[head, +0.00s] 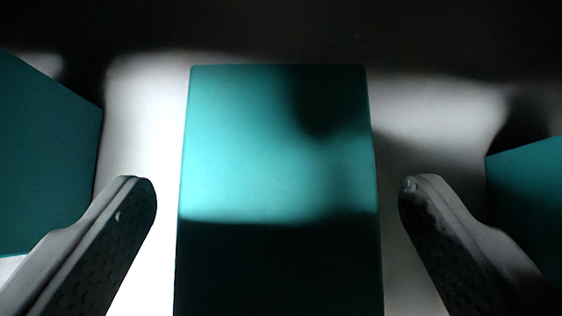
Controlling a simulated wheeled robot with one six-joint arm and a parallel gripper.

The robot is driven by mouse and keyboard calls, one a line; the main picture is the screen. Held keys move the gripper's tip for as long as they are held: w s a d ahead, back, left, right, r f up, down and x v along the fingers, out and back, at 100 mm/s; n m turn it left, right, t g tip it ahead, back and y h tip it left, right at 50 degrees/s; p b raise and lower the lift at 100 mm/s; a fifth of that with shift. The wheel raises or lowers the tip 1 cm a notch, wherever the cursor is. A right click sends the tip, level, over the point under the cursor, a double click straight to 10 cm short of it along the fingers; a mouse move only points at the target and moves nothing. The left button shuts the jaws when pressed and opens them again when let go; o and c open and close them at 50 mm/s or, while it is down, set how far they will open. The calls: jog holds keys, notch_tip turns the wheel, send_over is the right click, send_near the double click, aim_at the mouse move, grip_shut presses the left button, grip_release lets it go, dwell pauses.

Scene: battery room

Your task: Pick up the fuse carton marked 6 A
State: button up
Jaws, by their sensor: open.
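A teal, box-shaped carton (277,170) fills the middle of the head view. No marking shows on the face I see, so I cannot tell whether it is the 6 A one. My gripper (278,195) is open, with one finger to the left of this carton and one to the right. A gap of pale surface shows between each fingertip and the carton's sides. The carton's lower part is in shadow and runs out of the bottom of the view.
A second teal carton (45,160) stands at the left edge, close to my left finger. A third teal carton (530,195) is at the right edge, partly behind my right finger. The pale surface (440,110) is bare between them; the background is dark.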

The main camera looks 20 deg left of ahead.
jog(key=shift+x, duration=1.15)
jog(key=c, duration=1.4)
jog(key=shift+r, duration=0.15)
